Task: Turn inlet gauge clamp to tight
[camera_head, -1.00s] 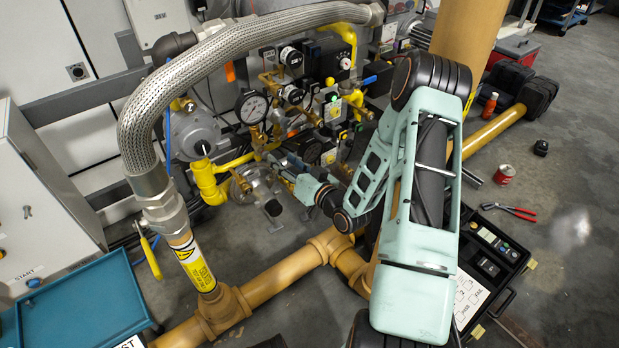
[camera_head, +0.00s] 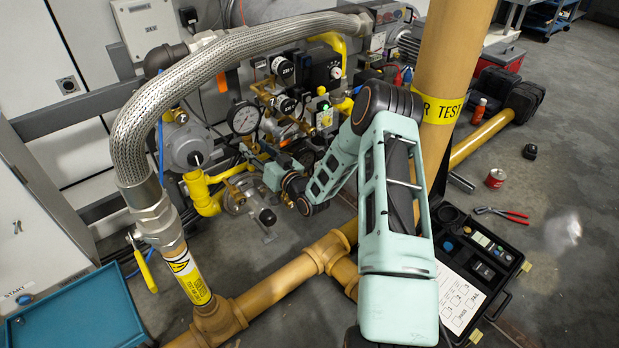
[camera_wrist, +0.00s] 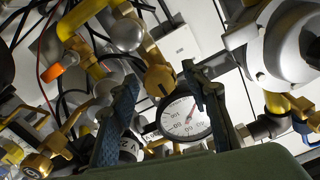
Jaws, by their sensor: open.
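A round white-faced gauge (camera_head: 244,117) stands on the pipework left of my arm in the head view. It also shows in the wrist view (camera_wrist: 184,118), tilted, partly behind the right finger. A brass-yellow fitting (camera_wrist: 158,78) is just above the gauge in the wrist view, in line with the gap between my fingers. I cannot tell which part is the inlet gauge clamp. My gripper (camera_wrist: 160,76) is open, with its two dark fingers apart and nothing visibly held. In the head view my gripper (camera_head: 272,172) is small, below and right of the gauge, partly hidden by my wrist.
A braided hose (camera_head: 185,85) arches over the left of the pipework. A yellow upright pipe (camera_head: 445,75) stands close right of my arm. A yellow floor pipe (camera_head: 275,277) runs below. An open black case (camera_head: 500,288) lies at right. A blue tray (camera_head: 75,312) is lower left.

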